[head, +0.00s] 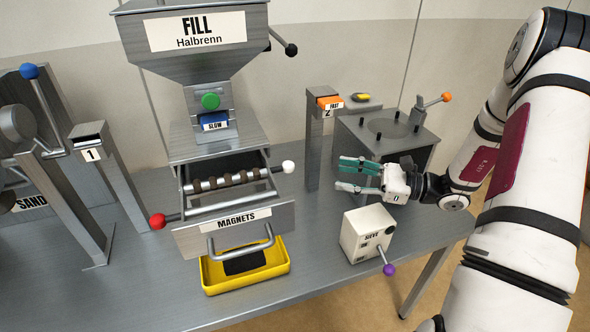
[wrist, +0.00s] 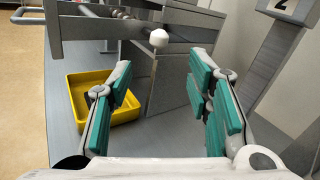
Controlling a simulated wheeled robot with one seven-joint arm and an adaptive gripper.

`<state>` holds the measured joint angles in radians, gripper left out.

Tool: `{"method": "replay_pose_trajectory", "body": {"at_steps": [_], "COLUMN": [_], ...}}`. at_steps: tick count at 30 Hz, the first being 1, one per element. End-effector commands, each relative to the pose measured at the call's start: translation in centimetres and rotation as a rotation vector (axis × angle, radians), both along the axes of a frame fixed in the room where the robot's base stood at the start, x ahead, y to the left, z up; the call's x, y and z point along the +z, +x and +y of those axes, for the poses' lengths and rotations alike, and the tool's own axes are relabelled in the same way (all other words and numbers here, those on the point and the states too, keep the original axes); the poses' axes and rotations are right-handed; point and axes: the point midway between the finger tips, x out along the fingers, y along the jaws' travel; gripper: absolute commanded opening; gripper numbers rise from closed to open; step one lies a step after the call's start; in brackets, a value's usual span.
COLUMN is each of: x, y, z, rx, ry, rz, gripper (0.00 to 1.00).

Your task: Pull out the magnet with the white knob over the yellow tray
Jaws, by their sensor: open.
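The white knob (head: 288,166) is at the right end of a metal rod on the magnet drawer. It also shows in the wrist view (wrist: 158,39), ahead of my fingers and a little above the gap between them. The drawer (head: 236,224), labelled MAGNETS, stands pulled out, with a row of magnet bars (head: 228,180) visible inside. The yellow tray (head: 273,268) sits on the table below the drawer front, with a dark patch inside. My gripper (head: 350,176) is open and empty to the right of the white knob, with its fingers pointing left towards it.
A red knob (head: 157,221) sticks out left of the drawer. The post labelled 2 (head: 318,145) stands behind, between drawer and gripper. The SIEVE box (head: 368,234) with a purple knob stands in front of my gripper. A square machine (head: 385,135) stands behind it.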

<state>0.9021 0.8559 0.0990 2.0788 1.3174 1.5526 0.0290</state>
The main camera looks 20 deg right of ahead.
Motion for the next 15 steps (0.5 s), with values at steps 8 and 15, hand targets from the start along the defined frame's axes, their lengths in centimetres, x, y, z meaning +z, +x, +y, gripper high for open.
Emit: {"method": "replay_pose_trajectory", "body": {"at_steps": [8, 15], "x": [0.1, 0.1], "y": [2.5, 5.1], "z": [4.2, 8.0], "rx": [0.007, 0.007], "ry": [-0.001, -0.002], "rz": [0.002, 0.000], "gripper": [0.46, 0.46]}}
